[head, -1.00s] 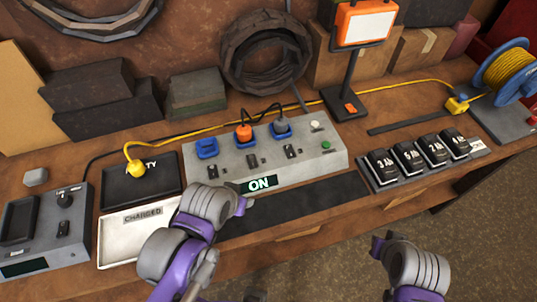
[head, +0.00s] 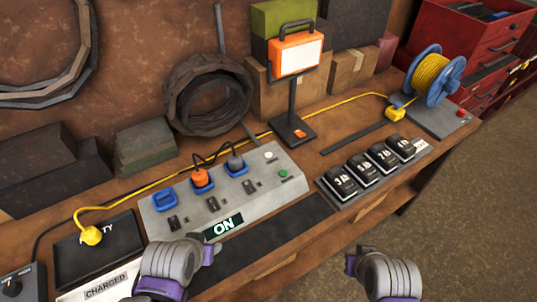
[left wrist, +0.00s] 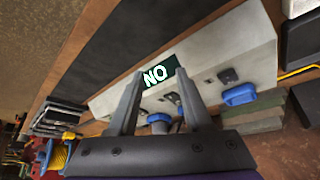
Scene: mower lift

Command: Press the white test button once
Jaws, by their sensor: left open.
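The white test button (head: 268,155) is a small pale round cap at the back right of the grey socket box (head: 215,193). A green button (head: 283,173) is in front of it. My left gripper (head: 212,250) is at the box's front edge by the lit ON display (head: 222,227), short of the white button. In the left wrist view my left gripper (left wrist: 158,82) is open and empty, its fingers apart over the box; I cannot make out the white button there.
An orange plug (head: 201,178) and a grey plug (head: 235,162) with cables stand in the box. Behind are a work lamp (head: 296,55) and yellow cable (head: 150,187). Several black battery packs (head: 363,170) sit to the right. The dark strip before the box is clear.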

